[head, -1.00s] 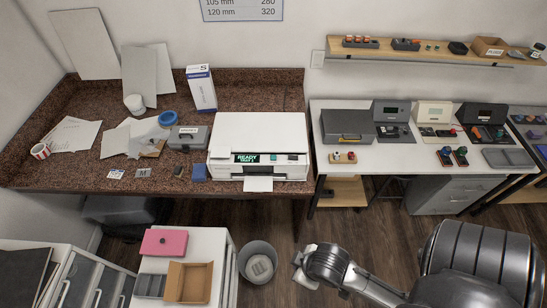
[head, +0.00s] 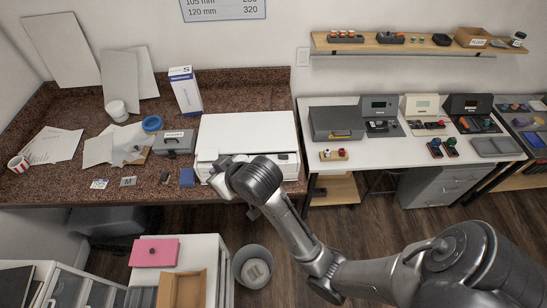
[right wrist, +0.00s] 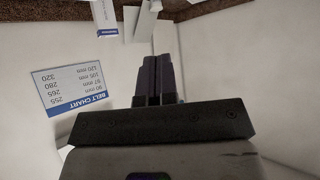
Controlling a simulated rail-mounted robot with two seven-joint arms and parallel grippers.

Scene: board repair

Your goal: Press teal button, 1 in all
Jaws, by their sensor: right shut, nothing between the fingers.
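The white printer (head: 246,131) stands at the right end of the brown speckled counter. I cannot make out a teal button on the printer in this view. My right gripper (right wrist: 158,65) shows in the right wrist view with its dark fingers together and nothing between them. In the head view its white hand (head: 224,172) is at the printer's front; the fingertips cannot be made out. Whether it touches the printer I cannot tell. My left gripper is out of view.
A grey toolbox (head: 175,143) and a blue block (head: 187,178) lie left of the printer. A white table (head: 388,150) with control boxes stands to the right. A waste bin (head: 253,267) and a white cabinet with a pink box (head: 154,252) stand below the counter.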

